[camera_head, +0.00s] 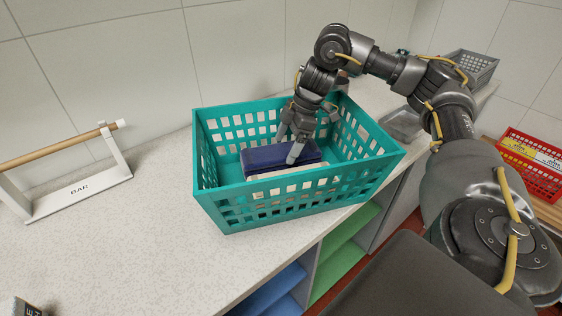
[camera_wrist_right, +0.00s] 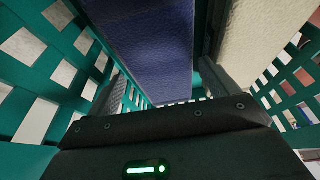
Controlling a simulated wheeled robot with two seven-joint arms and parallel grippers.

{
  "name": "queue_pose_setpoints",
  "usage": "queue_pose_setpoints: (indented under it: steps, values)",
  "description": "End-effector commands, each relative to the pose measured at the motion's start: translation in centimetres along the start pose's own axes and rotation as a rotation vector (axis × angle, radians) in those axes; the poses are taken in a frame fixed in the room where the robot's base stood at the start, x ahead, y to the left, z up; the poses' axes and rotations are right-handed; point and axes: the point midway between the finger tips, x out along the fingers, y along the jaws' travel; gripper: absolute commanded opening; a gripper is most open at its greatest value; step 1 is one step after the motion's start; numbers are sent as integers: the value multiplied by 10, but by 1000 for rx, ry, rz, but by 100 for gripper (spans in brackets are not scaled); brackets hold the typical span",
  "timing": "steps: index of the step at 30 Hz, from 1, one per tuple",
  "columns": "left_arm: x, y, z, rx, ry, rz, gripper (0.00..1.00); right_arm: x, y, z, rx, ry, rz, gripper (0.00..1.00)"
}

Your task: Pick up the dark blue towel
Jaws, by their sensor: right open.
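I cannot tell whether the fingers touch the towel. My left gripper is not in view.
The basket's perforated walls stand close around my right gripper. A white stand marked BAR with a wooden rod (camera_head: 62,145) is at the left on the speckled counter (camera_head: 150,240). A red crate (camera_head: 526,160) and a grey basket (camera_head: 470,68) are at the right.

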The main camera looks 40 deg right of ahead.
Motion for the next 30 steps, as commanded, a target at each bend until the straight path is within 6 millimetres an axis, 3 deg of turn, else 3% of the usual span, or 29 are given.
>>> queue_pose_setpoints:
  steps: [10, 20, 30]
  values:
    - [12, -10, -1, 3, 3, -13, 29, 45, -2, 4, 1, -2, -3, 86]
    - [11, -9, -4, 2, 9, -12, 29, 51, -1, 3, 1, 0, -1, 86]
    - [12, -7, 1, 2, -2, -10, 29, 51, -1, 3, 1, 0, -1, 43]
